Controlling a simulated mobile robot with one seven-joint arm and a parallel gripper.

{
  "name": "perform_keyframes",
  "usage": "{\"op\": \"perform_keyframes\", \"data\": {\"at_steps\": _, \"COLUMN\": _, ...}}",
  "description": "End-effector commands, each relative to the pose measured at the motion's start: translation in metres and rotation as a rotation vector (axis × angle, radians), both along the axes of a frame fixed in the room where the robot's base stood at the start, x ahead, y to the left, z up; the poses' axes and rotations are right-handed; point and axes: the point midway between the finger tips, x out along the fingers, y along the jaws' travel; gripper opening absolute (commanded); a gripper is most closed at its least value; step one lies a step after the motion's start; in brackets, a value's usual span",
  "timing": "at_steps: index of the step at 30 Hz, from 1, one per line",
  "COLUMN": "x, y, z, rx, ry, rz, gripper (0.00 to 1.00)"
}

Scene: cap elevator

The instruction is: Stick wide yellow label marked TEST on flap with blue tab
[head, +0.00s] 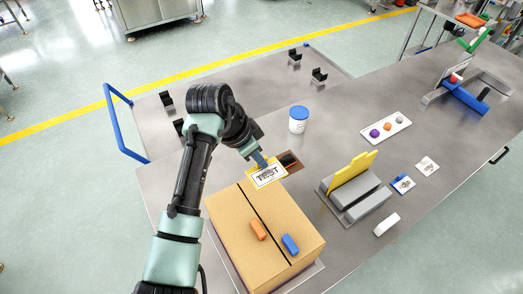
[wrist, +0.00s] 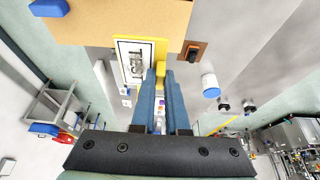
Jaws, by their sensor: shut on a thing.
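In the wrist view the blue fingers (wrist: 160,74) pinch a yellow part beside the label (wrist: 132,62). The cardboard box (head: 232,222) stands below and in front of the gripper, with a dark seam across its top. An orange tab (head: 258,229) lies on the flap left of the seam. The blue tab (head: 290,244) lies on the right flap and shows in the wrist view (wrist: 48,8). The label is over the box's far edge; its height is unclear.
A brown plate with a dark piece (head: 290,162) lies behind the label. A grey holder (head: 358,197) with upright yellow pieces (head: 353,168) stands right of the box. A blue-lidded white tub (head: 298,124) and a white tray of small balls (head: 378,137) are farther back.

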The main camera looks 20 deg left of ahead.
Motion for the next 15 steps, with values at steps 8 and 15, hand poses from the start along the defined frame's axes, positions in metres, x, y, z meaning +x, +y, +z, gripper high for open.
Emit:
{"op": "perform_keyframes", "data": {"at_steps": 8, "x": 0.000, "y": 0.000, "z": 0.001, "rx": -0.001, "ry": -0.002, "rz": 0.000, "gripper": 0.00}}
{"op": "perform_keyframes", "data": {"at_steps": 15, "x": -0.001, "y": 0.000, "z": -0.015, "rx": -0.002, "ry": -0.001, "rz": 0.000, "gripper": 0.00}}
